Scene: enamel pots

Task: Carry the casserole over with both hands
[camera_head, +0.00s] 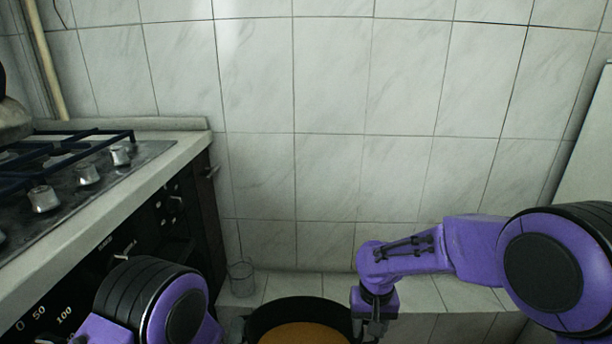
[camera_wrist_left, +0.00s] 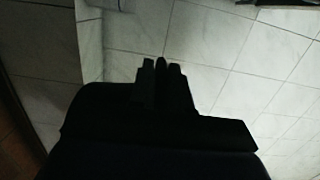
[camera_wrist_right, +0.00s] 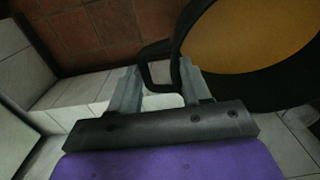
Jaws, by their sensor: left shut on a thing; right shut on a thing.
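The casserole (camera_head: 300,304) is a dark round pot with an orange-brown inside, at the bottom edge of the head view and partly cut off. It also fills the upper right of the right wrist view (camera_wrist_right: 262,82). My right gripper (camera_wrist_right: 158,78) is shut on the casserole's dark loop handle, which passes between its fingers. In the head view it stands at the pot's right side (camera_head: 374,326). My left gripper (camera_wrist_left: 161,65) shows as a dark outline with its fingers close together around a thin dark thing. The left handle itself is too dark to make out.
A clear glass (camera_head: 241,278) stands on the tiled ledge (camera_head: 430,294) just behind and left of the casserole. A stove (camera_head: 75,185) with knobs and dark grates is on the left. A tiled wall (camera_head: 330,100) closes off the back.

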